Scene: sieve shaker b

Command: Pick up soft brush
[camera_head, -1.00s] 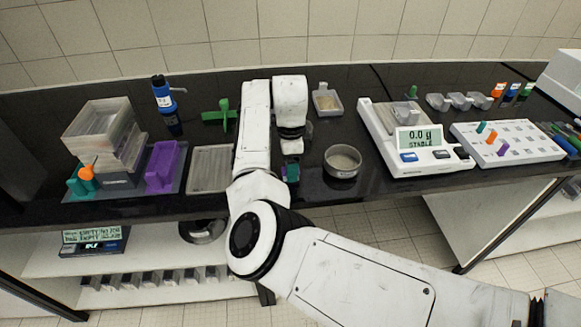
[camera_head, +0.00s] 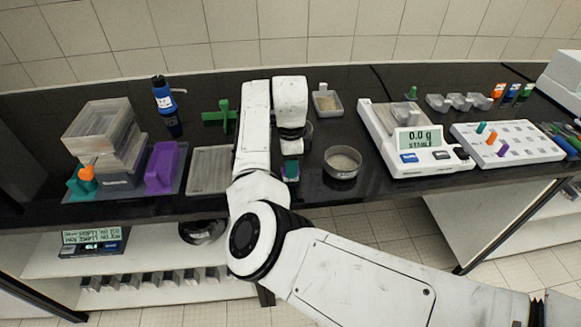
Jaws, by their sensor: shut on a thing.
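My gripper (camera_head: 291,168) points down over the black bench, between the shallow grey tray and the round metal sieve pan. It is shut on a small teal thing (camera_head: 291,174) that shows just below the fingers. This fits the soft brush, but its bristles and most of its shape are hidden by my gripper and wrist. I cannot tell whether it touches the bench.
A round sieve pan (camera_head: 342,162) stands close right of my gripper. A shallow grey tray (camera_head: 211,169) lies left, beside a purple block (camera_head: 165,167) and a sieve stack (camera_head: 104,134). A balance (camera_head: 427,161) stands further right. A green holder (camera_head: 219,116) is behind.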

